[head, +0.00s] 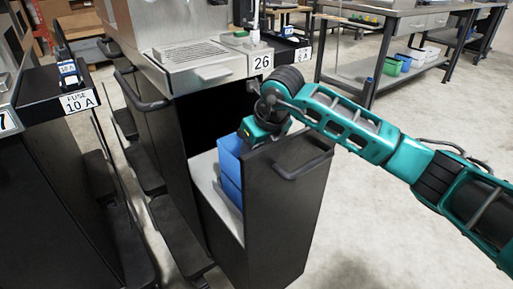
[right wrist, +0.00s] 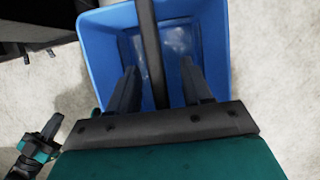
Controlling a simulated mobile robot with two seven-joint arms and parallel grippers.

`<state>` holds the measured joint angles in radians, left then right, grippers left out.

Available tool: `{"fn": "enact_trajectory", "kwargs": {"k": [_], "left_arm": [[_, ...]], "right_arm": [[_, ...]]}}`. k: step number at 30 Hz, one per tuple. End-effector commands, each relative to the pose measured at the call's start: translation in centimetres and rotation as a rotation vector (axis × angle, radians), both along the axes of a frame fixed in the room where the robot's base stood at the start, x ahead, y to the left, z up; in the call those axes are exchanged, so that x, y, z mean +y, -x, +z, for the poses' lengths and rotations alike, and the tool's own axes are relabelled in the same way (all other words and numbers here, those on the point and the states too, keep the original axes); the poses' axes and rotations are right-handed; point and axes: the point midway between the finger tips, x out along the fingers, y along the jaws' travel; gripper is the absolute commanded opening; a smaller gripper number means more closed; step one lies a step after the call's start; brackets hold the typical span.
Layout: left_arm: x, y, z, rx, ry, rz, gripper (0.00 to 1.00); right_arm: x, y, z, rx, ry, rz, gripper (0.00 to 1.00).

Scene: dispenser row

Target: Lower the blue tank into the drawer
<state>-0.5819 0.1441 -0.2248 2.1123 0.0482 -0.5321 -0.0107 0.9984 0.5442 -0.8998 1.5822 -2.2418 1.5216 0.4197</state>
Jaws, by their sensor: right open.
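The blue tank (head: 229,163) is upright at the pulled-out dark drawer (head: 287,215), behind its front panel. Its base is partly hidden, so I cannot tell whether it rests on the drawer's pale floor. My right gripper (head: 262,131) is at the tank's top. In the right wrist view, the open-topped tank (right wrist: 215,50) has a dark bar handle (right wrist: 148,45) across it. My right gripper's fingers (right wrist: 160,92) are open, one on each side of the bar. A teal and black part at lower left looks like my left gripper (right wrist: 48,130); its jaws are unclear.
The drawer belongs to the cabinet labelled 26 (head: 261,62). Another dark cabinet with a "FUSE 10 A" label (head: 78,101) stands at left. A workbench (head: 400,25) with coloured bins is at back right. The floor right of the drawer is clear.

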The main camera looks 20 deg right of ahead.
Motion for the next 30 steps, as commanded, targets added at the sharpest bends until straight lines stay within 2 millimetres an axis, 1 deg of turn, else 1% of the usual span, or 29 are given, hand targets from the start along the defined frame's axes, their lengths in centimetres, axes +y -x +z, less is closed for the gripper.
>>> {"fn": "enact_trajectory", "kwargs": {"k": [2, 3, 7, 11, 12, 15, 21, 25, 30], "left_arm": [[0.0, 0.0, 0.0, 0.0, 0.0, 0.0, 0.0], [0.0, 0.0, -0.1, 0.0, 0.0, 0.0, 0.0], [-0.1, -0.1, 0.2, 0.001, 0.002, -0.002, 0.0], [-0.8, -0.4, 1.7, -0.002, 0.016, -0.014, 0.0], [-0.9, -0.4, 2.1, 0.001, 0.017, -0.017, 0.0], [-0.7, -0.2, 2.4, 0.003, 0.011, -0.012, 0.0], [-0.3, -0.1, 3.0, 0.001, 0.005, -0.005, 0.0], [-0.1, -0.1, 3.2, 0.001, 0.002, -0.002, 0.0], [0.0, 0.0, 3.3, 0.001, 0.0, 0.001, 0.0]], "right_arm": [[0.0, 0.0, -0.1, 0.002, 0.001, 0.0, 0.49], [-0.1, 0.3, -0.7, 0.016, 0.007, 0.0, 0.49], [-0.1, 0.2, -0.6, 0.013, 0.006, 0.0, 0.49], [-0.1, 0.2, -0.5, 0.01, 0.005, 0.0, 0.49], [-0.1, 0.3, 0.3, 0.006, 0.003, 0.0, 0.49], [-0.5, 1.1, 2.8, 0.001, 0.004, 0.0, 0.49], [-1.1, 2.8, 7.4, -0.001, 0.002, 0.0, 0.49], [-1.4, 3.7, 9.6, 0.0, 0.001, 0.001, 0.49], [-1.7, 4.5, 11.4, 0.001, 0.001, 0.0, 0.49]]}}
